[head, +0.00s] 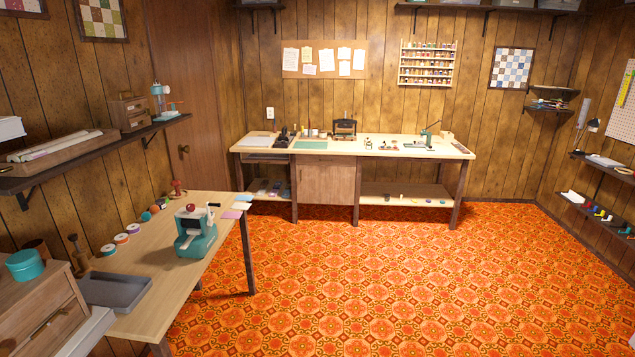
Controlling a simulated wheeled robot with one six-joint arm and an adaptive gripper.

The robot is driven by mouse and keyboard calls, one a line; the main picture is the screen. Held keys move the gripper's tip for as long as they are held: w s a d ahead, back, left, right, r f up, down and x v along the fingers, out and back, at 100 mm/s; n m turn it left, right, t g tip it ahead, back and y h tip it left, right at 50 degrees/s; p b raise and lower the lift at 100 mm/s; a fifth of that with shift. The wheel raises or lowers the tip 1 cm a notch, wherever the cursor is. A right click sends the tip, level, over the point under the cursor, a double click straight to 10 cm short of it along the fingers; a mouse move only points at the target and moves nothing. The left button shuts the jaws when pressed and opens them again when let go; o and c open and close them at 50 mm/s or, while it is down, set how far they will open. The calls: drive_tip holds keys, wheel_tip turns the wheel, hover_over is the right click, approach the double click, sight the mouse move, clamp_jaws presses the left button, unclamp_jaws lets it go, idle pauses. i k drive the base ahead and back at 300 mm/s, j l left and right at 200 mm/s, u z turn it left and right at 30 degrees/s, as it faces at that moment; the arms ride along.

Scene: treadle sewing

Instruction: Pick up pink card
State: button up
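A pink card (232,214) lies flat near the far right corner of the wooden table (160,262) on the left. Other small pale cards (243,199) lie just beyond it, close together; they are too small to make out in detail. My gripper is not in view, so whether it is open or shut is not shown.
A teal machine (195,236) stands left of the cards, with several thread spools (121,238) along the wall side. A grey tray (115,290) is at the near end. A long workbench (350,146) stands at the back wall. The orange patterned floor (400,280) is clear.

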sight(226, 214)
drive_tip(key=i, duration=1.8)
drive_tip(key=i+l+u, duration=0.2)
drive_tip(key=i, duration=0.35)
drive_tip(key=i+u, duration=0.15)
drive_tip(key=i, duration=0.45)
drive_tip(key=i+l+u, duration=0.2)
drive_tip(key=i, duration=0.3)
drive_tip(key=i+l+u, duration=0.15)
drive_tip(key=i+l, duration=0.3)
drive_tip(key=i, duration=0.1)
